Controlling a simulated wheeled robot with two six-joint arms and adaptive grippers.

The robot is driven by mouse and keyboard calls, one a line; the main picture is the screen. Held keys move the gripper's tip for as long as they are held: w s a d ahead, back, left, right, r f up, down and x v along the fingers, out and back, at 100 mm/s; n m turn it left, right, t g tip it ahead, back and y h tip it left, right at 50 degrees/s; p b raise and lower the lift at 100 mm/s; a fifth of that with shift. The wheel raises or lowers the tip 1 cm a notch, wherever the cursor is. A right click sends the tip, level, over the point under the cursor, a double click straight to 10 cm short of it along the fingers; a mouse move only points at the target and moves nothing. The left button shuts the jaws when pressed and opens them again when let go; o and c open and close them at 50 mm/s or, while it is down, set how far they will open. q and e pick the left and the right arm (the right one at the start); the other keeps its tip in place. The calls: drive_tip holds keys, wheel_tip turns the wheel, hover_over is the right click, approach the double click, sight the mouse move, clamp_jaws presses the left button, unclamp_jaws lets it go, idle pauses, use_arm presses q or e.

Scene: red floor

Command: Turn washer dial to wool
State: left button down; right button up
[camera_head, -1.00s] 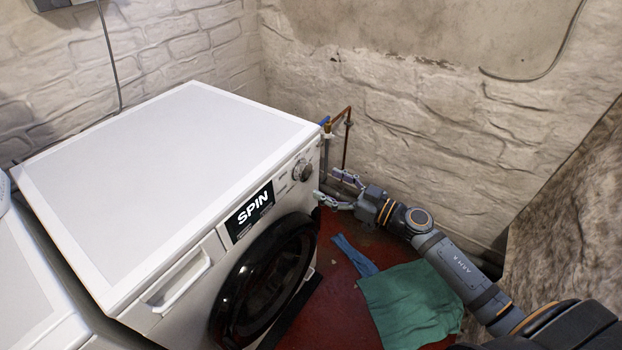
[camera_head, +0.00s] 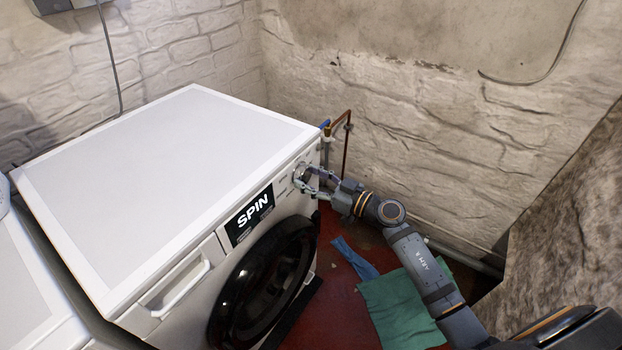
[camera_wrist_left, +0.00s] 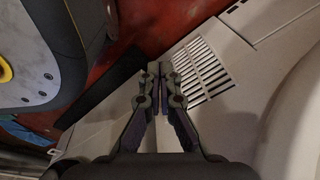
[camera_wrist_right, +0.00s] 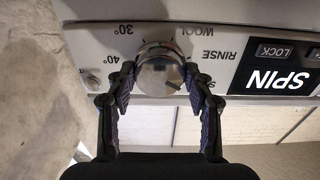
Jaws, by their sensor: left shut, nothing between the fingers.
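The washer dial (camera_head: 300,170) is a round silver knob on the front panel of the white washer (camera_head: 165,180), near its right end. In the right wrist view the dial (camera_wrist_right: 157,72) shows upside down, with labels around it such as "WOOL" (camera_wrist_right: 194,31), "RINSE" and "30°". The display (camera_head: 250,215) reads "SPIN". My right gripper (camera_wrist_right: 160,78) is open, one finger on each side of the dial; I cannot tell if they touch it. It also shows in the head view, partly covering the dial. My left gripper (camera_wrist_left: 159,70) is shut and empty, seen only in its wrist view.
The washer's black round door (camera_head: 262,285) is below the panel. A copper pipe (camera_head: 347,145) runs beside the brick wall. A green cloth (camera_head: 400,305) and a blue cloth (camera_head: 354,259) lie on the red floor. Another white appliance (camera_head: 35,290) stands at the left.

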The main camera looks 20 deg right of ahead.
drive_tip(key=c, duration=0.4)
use_arm(q)
drive_tip(key=shift+r, duration=0.1)
use_arm(e)
drive_tip(key=shift+o, duration=0.2)
use_arm(q)
drive_tip(key=shift+r+p, duration=0.1)
drive_tip(key=shift+p, duration=0.2)
